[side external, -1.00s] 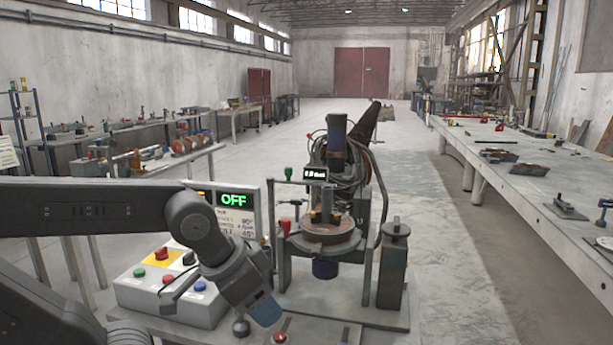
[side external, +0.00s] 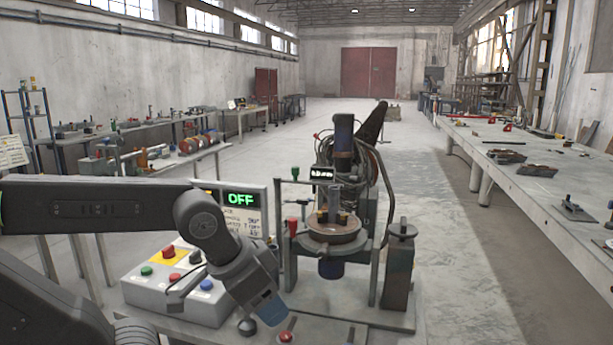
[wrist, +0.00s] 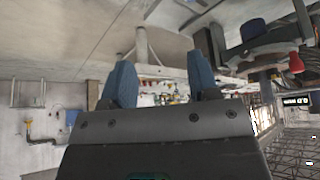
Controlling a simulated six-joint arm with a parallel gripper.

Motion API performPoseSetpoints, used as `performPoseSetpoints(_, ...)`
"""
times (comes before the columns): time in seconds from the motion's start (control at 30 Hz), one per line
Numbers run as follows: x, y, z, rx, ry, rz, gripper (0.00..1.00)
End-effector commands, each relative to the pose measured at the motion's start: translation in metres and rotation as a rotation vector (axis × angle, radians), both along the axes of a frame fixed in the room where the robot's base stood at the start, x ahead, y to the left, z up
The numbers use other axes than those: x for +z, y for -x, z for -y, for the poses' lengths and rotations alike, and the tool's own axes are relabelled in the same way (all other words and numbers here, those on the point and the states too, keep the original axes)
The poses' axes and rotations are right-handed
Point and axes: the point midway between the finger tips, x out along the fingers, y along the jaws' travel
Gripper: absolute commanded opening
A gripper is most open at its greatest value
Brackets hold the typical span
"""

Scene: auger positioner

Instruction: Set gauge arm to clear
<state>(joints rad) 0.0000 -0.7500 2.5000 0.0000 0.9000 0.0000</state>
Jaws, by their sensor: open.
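The machine (side external: 333,238) stands on a grey base plate, with a round brown-rimmed table, a dark upright head and a small display (side external: 321,174). At its left side are a thin post with a green top (side external: 295,172) and a red-tipped handle (side external: 291,223). I cannot tell which part is the gauge arm. My gripper (side external: 270,310) hangs in front of and left of the machine, apart from it, pointing down. In the wrist view my gripper (wrist: 160,80) shows two blue fingers spread apart with nothing between them. The red tip (wrist: 293,59) shows at the right there.
A black knob (side external: 247,327) and a red button (side external: 286,336) are close below my gripper. A grey block (side external: 399,262) stands right of the machine.

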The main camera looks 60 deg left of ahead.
Motion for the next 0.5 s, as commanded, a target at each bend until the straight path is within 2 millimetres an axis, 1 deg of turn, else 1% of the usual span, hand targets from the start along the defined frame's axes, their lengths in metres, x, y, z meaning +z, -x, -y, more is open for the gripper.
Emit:
performPoseSetpoints(0.03,0.000,0.000,0.000,0.000,0.000,0.000,0.55)
performPoseSetpoints(0.1,0.001,-0.001,-0.001,0.005,-0.002,0.002,0.48)
performPoseSetpoints(0.17,0.004,-0.008,-0.007,0.033,-0.013,0.014,0.42)
performPoseSetpoints(0.27,0.016,-0.035,-0.030,0.145,-0.054,0.065,0.33)
performPoseSetpoints(0.37,0.038,-0.079,-0.075,0.321,-0.123,0.167,0.23)
performPoseSetpoints(0.4,0.049,-0.099,-0.098,0.394,-0.152,0.221,0.20)
performPoseSetpoints(0.47,0.064,-0.127,-0.134,0.495,-0.192,0.307,0.14)
performPoseSetpoints(0.5,0.073,-0.144,-0.158,0.552,-0.215,0.363,0.10)
